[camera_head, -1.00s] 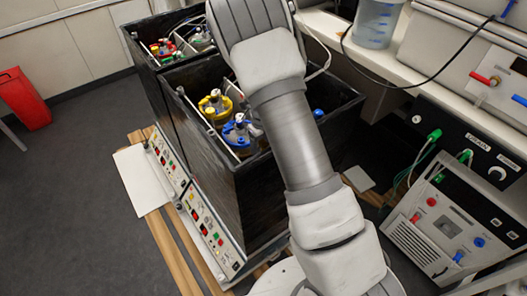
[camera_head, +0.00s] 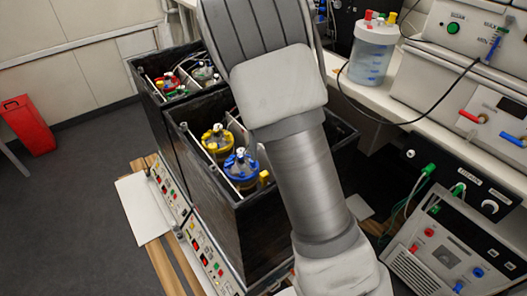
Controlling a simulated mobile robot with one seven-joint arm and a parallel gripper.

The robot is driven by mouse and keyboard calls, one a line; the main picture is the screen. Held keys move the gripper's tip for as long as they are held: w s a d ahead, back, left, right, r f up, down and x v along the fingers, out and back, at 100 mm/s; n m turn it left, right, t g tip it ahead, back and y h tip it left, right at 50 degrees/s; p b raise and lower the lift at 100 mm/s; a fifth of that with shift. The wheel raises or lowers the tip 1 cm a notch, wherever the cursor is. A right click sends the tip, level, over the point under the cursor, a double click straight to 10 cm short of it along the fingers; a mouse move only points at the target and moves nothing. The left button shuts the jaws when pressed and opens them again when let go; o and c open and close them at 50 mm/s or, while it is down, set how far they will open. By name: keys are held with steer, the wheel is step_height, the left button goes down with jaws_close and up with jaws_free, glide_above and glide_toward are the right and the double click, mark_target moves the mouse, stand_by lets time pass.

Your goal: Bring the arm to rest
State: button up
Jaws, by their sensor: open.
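My arm rises from the bottom of the head view and crosses in front of the black shaker boxes. Its upper part runs out at the top edge. My gripper is not in the picture. The nearer black box (camera_head: 215,197) holds a bottle with a yellow cap (camera_head: 217,139) and one with a blue cap (camera_head: 242,168). The farther black box (camera_head: 150,102) holds bottles with a red cap (camera_head: 167,84) and a greenish-white cap (camera_head: 204,74). My arm hides the right part of the nearer box.
Control panels (camera_head: 206,255) run along the boxes' left side, above wooden slats (camera_head: 163,268). A clear container (camera_head: 371,52) stands on the bench at the upper right. Instruments (camera_head: 455,243) with cables stand at the right. A red bin (camera_head: 29,125) is at the left; grey floor there is clear.

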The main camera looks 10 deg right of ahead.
steer(key=s+r+n+t+y+p, duration=0.1)
steer(key=s+r+n+p, duration=0.1)
steer(key=s+r+n, duration=0.45)
steer(key=s+r+n+t+y+p, duration=0.15)
steer(key=s+r+n, duration=0.25)
steer(key=r+n, duration=0.55)
steer(key=s+r+n+t+h+p, duration=0.2)
steer(key=s+r+n+t+p, duration=0.1)
steer(key=s+r+n, duration=0.8)
steer(key=s+n+p, duration=0.1)
steer(key=s+n, duration=0.3)
steer(key=shift+n, duration=0.3)
